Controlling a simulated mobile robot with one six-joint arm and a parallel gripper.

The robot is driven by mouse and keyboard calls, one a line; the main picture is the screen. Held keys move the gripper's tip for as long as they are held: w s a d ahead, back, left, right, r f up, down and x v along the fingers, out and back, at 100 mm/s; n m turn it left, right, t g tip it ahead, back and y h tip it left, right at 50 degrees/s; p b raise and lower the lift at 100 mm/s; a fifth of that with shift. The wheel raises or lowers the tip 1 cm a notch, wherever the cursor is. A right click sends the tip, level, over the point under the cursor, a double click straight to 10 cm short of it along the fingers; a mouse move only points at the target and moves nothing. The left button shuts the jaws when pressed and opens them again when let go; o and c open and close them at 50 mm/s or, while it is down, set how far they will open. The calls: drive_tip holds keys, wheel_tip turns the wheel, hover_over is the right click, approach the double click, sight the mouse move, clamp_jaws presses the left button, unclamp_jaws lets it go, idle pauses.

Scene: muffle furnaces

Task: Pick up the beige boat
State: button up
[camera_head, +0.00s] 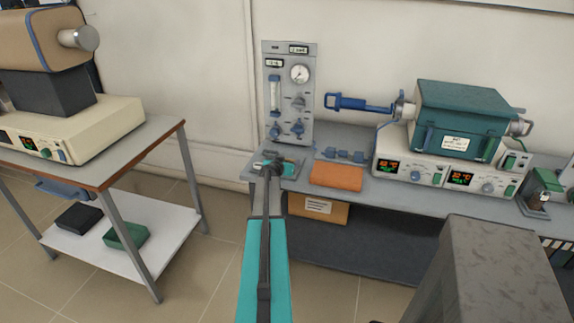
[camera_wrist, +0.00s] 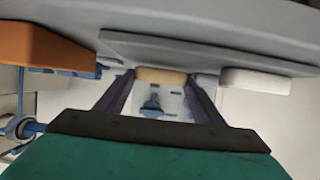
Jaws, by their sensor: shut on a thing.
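The beige boat (camera_wrist: 160,75) shows in the middle of the wrist view, between the tips of my two dark fingers. My gripper (camera_wrist: 160,82) is shut on it. The wrist view is upside down, and the boat appears at or very close to the grey tray (camera_wrist: 190,46); I cannot tell whether it is clear of it. In the head view my gripper (camera_head: 273,164) is over the tray at the left end of the bench, and my arm hides the beige boat there.
White boats (camera_wrist: 255,80) lie beside the held one. An orange block (camera_head: 336,176) and small blue parts (camera_head: 343,155) are close by. A gauge panel (camera_head: 288,95) stands behind, and a teal tube furnace (camera_head: 462,118) is on the right. A gap separates the bench from the left cart (camera_head: 165,140).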

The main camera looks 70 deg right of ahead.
drive_tip(key=shift+r, duration=0.8)
drive_tip(key=shift+r+b, duration=0.45)
drive_tip(key=shift+r, duration=0.15)
drive_tip(key=s+a+r+b, duration=0.1)
drive_tip(key=s+a+b, duration=0.2)
drive_tip(key=s+a, duration=0.7)
drive_tip(key=shift+f+b+v, duration=0.25)
drive_tip(key=shift+b+v, duration=0.1)
drive_tip(key=shift+v, duration=0.85)
drive_tip(key=shift+a, duration=0.1)
